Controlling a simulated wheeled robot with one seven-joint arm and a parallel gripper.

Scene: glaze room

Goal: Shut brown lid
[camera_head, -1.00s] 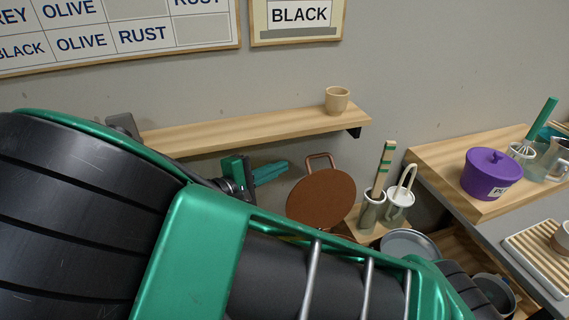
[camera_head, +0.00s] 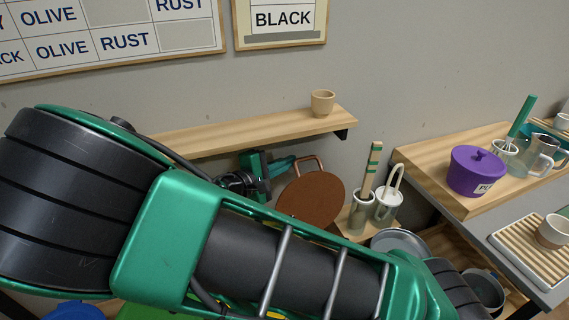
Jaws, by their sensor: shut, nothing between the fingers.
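The brown lid (camera_head: 312,199) is a round disc with a looped handle on its upper edge. It stands tilted up, below the wooden shelf, and my arm hides its lower edge and whatever is under it. My gripper (camera_head: 286,163) is shut and empty, its green fingers behind and to the left of the lid, close to the handle. I cannot tell whether the fingers touch the lid.
A tan cup (camera_head: 322,102) stands on the wall shelf (camera_head: 240,128). Pale tool pots (camera_head: 362,212) stand right of the lid. A purple lidded pot (camera_head: 476,172) and a glass jug (camera_head: 537,154) stand on the right-hand counter. My arm fills the lower left.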

